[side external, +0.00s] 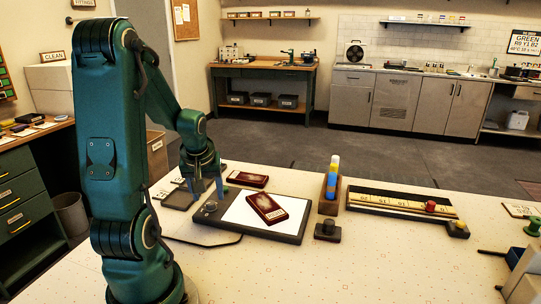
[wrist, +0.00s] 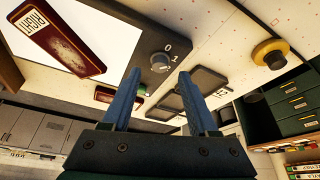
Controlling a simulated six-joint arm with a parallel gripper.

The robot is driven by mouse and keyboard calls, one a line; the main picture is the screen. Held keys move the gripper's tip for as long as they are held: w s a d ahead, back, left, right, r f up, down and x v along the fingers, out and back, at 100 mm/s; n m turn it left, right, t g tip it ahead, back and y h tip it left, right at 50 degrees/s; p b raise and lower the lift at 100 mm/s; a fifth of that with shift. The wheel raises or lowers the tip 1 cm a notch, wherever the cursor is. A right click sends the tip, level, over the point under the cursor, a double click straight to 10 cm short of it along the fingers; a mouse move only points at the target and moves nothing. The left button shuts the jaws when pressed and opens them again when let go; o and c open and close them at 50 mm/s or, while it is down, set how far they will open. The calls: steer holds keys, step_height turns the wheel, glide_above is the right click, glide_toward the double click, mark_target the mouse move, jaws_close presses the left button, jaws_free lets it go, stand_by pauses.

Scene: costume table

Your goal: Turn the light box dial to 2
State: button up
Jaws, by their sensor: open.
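The light box (side external: 232,226) lies on the table with a lit white panel in a dark frame; its frame also shows in the wrist view (wrist: 128,62). Its round grey dial (side external: 211,206) is at the frame's left end. In the wrist view the dial (wrist: 160,60) has the marks 0 and 1 beside it; I cannot read a 2 or tell the dial's setting. My gripper (side external: 208,191) is open and empty, pointing down just above the dial. In the wrist view the dial appears between and just beyond the fingertips. I see no contact.
A dark red case (side external: 267,208) marked RIGHT lies on the white panel. Another dark red case (side external: 247,179) lies behind the box. Dark trays (side external: 180,198) sit to the left. A holder with coloured pieces (side external: 330,190) and a long ruler-like slide (side external: 400,202) stand to the right.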

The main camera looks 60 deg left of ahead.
mark_target(211, 203)
steer(key=shift+v, duration=1.1)
steer(key=shift+s+d+n, duration=0.15)
steer(key=shift+n, duration=0.45)
steer(key=shift+r+n+g+h, duration=0.15)
steer(key=shift+n+g+h, duration=0.2)
steer(key=shift+n, duration=0.65)
steer(key=n, duration=0.1)
steer(key=n+h, duration=0.1)
steer(key=n, duration=0.1)
steer(key=a+n, duration=0.1)
steer(key=n, duration=0.1)
steer(key=shift+w+r+g+h, duration=0.25)
steer(key=shift+r+g, duration=0.05)
steer(key=shift+g, duration=0.05)
steer(key=n, duration=0.1)
steer(key=n+h, duration=0.1)
steer(key=n, duration=0.1)
steer(key=a+n, duration=0.1)
steer(key=shift+w+n, duration=0.3)
steer(key=shift+w, duration=0.05)
steer(key=shift+w+a+n+h, duration=0.15)
steer(key=shift+a+n+h, duration=0.2)
steer(key=shift+n+h, duration=0.05)
steer(key=shift+a+f, duration=0.2)
steer(key=shift+a, duration=0.05)
steer(key=shift+f, duration=2.7)
